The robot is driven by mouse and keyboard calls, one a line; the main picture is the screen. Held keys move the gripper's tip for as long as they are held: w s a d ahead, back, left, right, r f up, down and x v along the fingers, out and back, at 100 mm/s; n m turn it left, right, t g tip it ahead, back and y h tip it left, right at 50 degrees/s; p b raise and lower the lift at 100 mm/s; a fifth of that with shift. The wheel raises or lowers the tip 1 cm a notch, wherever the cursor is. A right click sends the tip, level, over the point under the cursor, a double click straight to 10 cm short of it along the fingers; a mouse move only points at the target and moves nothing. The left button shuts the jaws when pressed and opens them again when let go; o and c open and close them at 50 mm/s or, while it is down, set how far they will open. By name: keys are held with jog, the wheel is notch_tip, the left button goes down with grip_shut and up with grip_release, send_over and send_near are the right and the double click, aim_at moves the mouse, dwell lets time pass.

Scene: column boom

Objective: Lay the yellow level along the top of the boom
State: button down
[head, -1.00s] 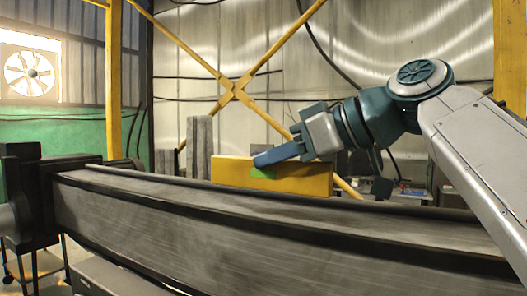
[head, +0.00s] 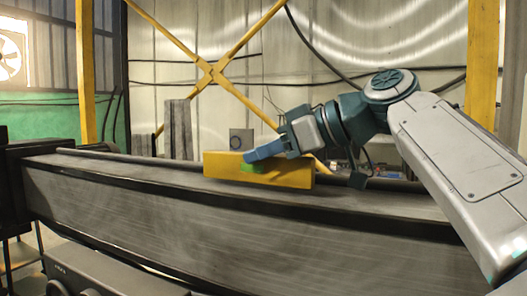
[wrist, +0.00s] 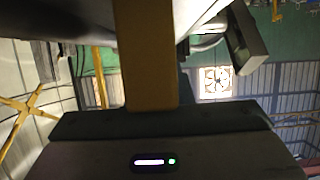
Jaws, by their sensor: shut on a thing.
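The yellow level (head: 222,166) is a long block held level, lengthwise along the boom (head: 250,228). My gripper (head: 254,160) is shut on the level near its middle, with a blue finger and a green patch against its near face. The level's lower edge overlaps the boom's top face in the head view. I cannot tell whether it touches the top or hovers just above. In the wrist view the level (wrist: 147,60) shows as a yellow bar running up from my gripper's dark body. Its contact with the boom is hidden there.
A dark pipe (head: 120,156) runs along the boom's far edge. Grey upright blocks (head: 178,130) stand behind the boom. A yellow cross brace (head: 212,72) and posts rise farther back. The boom's top is bare to the left of the level.

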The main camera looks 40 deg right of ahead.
jog(key=shift+f+b, duration=0.45)
dwell(0.6)
jog(key=c, duration=1.2)
grip_release()
jog(key=v, duration=1.4)
